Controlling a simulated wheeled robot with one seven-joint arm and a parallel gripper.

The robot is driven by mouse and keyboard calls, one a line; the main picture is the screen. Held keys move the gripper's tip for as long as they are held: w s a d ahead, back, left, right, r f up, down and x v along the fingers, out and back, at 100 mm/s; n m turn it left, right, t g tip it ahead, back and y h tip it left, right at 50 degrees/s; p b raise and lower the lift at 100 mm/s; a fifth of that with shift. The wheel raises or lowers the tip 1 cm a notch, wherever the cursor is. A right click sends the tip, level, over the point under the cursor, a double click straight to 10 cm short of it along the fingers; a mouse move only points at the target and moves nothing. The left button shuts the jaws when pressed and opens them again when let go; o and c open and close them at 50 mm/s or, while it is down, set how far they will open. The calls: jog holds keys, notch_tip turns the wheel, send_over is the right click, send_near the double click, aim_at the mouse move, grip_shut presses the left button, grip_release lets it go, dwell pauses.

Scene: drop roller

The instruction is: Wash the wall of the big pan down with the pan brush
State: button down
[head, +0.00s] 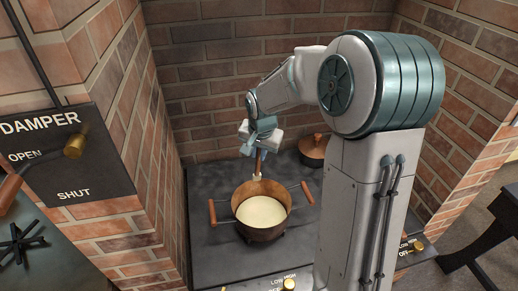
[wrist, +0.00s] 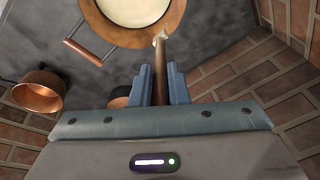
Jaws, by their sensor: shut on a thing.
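The big pan (head: 240,228) stands on the dark stove top, with wooden-gripped handles at left and right and a pale cream-coloured content inside. Part of its rim shows at the top of the wrist view (wrist: 176,22). My gripper (head: 262,148) is above the pan's far side, its two blue fingers (wrist: 160,85) shut on the brown handle of the pan brush (wrist: 160,68). The brush points down, and its pale head (head: 257,177) is at the pan's far rim. I cannot tell whether the head touches the wall.
A lidded copper pot (head: 314,150) stands behind and right of the pan. Brick walls enclose the stove top (head: 212,262) at the back and sides. A damper panel (head: 70,165) with a brass knob is at left. Brass stove knobs (head: 288,285) line the front.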

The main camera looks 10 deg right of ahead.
aim_at(258, 166)
notch_tip(258, 166, down, 8)
jog(key=b, duration=0.7)
jog(key=shift+f, duration=0.25)
jog(key=shift+w, duration=0.85)
dwell(0.5)
jog(key=shift+a, duration=0.15)
